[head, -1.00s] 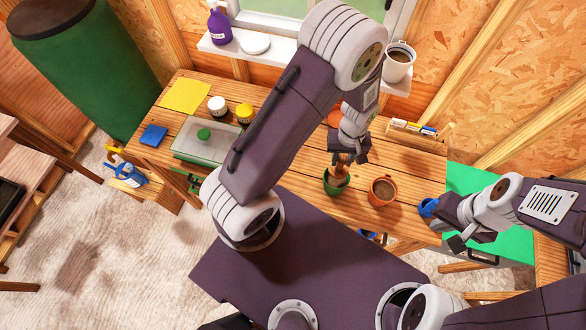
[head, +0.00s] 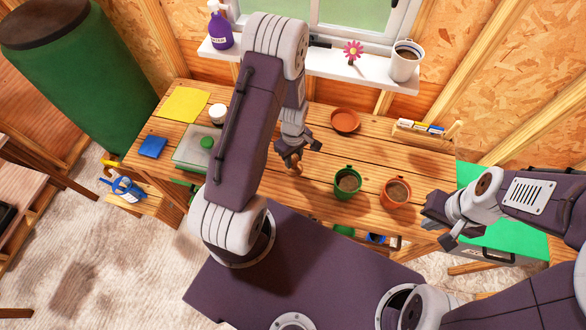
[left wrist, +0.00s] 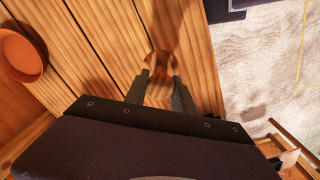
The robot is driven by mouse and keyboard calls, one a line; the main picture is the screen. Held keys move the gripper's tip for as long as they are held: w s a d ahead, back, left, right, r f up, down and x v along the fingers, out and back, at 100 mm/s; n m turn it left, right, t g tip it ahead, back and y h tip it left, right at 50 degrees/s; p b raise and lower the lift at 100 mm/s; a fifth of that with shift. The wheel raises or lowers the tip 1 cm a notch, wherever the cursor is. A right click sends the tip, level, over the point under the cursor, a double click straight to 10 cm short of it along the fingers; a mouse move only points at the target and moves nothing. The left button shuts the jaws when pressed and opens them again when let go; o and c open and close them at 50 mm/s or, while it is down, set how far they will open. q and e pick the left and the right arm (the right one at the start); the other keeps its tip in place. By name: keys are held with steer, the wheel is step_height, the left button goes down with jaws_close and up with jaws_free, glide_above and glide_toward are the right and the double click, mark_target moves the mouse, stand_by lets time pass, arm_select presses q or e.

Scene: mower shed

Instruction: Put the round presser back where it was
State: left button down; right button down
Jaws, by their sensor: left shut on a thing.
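My left gripper (head: 293,150) is shut on the round wooden presser (head: 293,163) and holds it over the bench, left of the green pot. In the left wrist view the presser's round wooden top (left wrist: 160,67) sits between the two fingers; bench planks show around it. The green pot (head: 341,195) holds soil and stands on the bench. An orange pot (head: 396,203), also with soil, stands to its right. My right gripper (head: 440,226) is beside the bench's right end, with its fingers apart and nothing seen between them.
A terracotta saucer (head: 345,121) lies behind the pots. A lidded clear box (head: 190,147), a yellow sheet (head: 183,104), a blue cloth (head: 152,146) and a white jar (head: 217,114) are on the left. A wooden rack (head: 428,136) stands back right. Middle planks are clear.

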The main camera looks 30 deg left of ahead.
mark_target(293, 166)
arm_select(q)
steer(key=shift+a+f, duration=0.25)
steer(key=shift+f, duration=0.4)
steer(key=f, duration=0.3)
steer(key=shift+d+f+p, duration=0.2)
steer(key=shift+f+p, duration=0.1)
steer(key=shift+p, duration=0.1)
steer(key=shift+f, duration=0.25)
steer(key=shift+a, duration=0.1)
arm_select(e)
steer(key=shift+a+r, duration=0.2)
steer(key=shift+r, duration=0.25)
arm_select(q)
steer(key=shift+f, duration=0.15)
steer(key=c, duration=1.1)
jaws_free()
steer(key=shift+o, duration=0.2)
arm_select(e)
steer(key=shift+d+f, duration=0.1)
